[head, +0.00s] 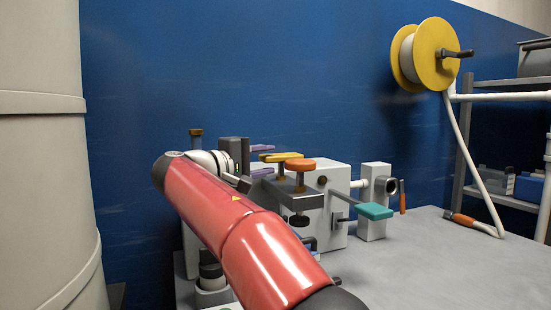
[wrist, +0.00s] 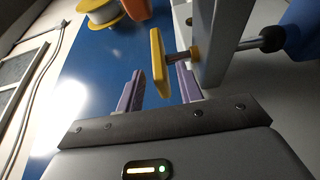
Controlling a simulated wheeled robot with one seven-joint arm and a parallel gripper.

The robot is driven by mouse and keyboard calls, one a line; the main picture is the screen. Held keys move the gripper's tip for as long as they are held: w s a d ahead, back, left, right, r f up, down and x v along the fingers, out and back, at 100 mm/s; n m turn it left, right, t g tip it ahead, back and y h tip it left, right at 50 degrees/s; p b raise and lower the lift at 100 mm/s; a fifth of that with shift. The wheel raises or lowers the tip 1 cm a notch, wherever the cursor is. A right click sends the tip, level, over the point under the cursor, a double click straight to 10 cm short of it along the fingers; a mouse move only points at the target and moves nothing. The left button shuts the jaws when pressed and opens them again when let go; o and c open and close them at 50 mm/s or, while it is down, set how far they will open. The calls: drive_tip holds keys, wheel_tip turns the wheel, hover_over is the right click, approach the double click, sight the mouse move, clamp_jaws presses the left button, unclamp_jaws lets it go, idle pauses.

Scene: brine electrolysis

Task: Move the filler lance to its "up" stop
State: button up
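A flat yellow handle (head: 283,157) sits on the near side of the white machine (head: 336,180). It also shows in the wrist view (wrist: 157,62), on a short brownish stem beside a grey plate. No label is readable, so I cannot tell for sure whether this handle belongs to the filler lance. My gripper (head: 264,160) is open, with its purple fingers on either side of the yellow handle. In the wrist view my gripper (wrist: 160,76) shows a gap between each finger and the handle. The lance's stop is not identifiable.
An orange knob (head: 300,165) stands just right of the yellow handle. A teal handle (head: 374,211) sticks out further right. A yellow hose reel (head: 437,54) hangs on the right, its white hose running down to the grey bench (head: 440,265). A large pale tank (head: 45,190) stands left.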

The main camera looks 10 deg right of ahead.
sight(276, 155)
drive_tip(key=x, duration=0.4)
